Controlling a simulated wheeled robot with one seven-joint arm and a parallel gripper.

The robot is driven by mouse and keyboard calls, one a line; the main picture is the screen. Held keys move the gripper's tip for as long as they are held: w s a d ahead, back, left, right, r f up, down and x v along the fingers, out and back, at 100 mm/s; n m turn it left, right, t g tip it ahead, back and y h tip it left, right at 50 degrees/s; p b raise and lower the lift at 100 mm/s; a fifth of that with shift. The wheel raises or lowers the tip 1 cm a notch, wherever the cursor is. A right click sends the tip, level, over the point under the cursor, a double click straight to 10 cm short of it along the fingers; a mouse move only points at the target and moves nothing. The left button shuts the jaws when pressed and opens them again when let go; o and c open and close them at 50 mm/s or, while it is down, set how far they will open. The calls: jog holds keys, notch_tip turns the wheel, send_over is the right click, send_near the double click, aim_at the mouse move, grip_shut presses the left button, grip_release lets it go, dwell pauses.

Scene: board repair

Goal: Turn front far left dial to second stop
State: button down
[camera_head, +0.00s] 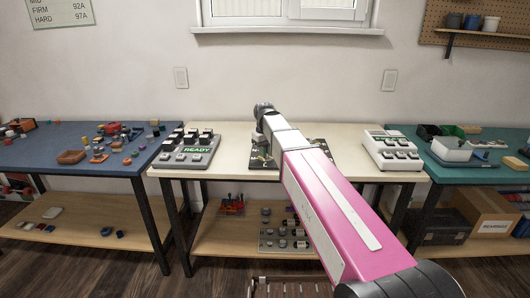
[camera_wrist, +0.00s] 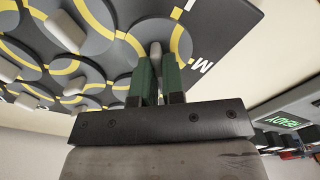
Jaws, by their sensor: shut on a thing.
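The dark board (camera_wrist: 212,22) with yellow ring markings and several grey dials fills the upper part of the wrist view. My gripper (camera_wrist: 159,72) has its two green fingers shut on one grey dial knob (camera_wrist: 156,50), near the board's corner beside a white letter M. The fingers and the gripper body hide the lower part of this dial, so its pointing is unclear. In the head view the board (camera_head: 258,160) lies on the middle table, largely hidden behind my pink and white arm. My fingers cannot be made out there.
A grey device (camera_head: 190,156) with a green READY display stands left of the board; a white device (camera_head: 391,155) stands right. A blue table (camera_head: 60,150) with small parts and a green table (camera_head: 490,178) with bins flank the middle table (camera_head: 230,150).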

jog(key=shift+a+n, duration=0.1)
jog(key=shift+n, duration=0.9)
jog(key=c, duration=1.2)
grip_release()
notch_tip(320, 180, up, 11)
jog(key=shift+f, duration=0.1)
jog(key=shift+s, duration=0.15)
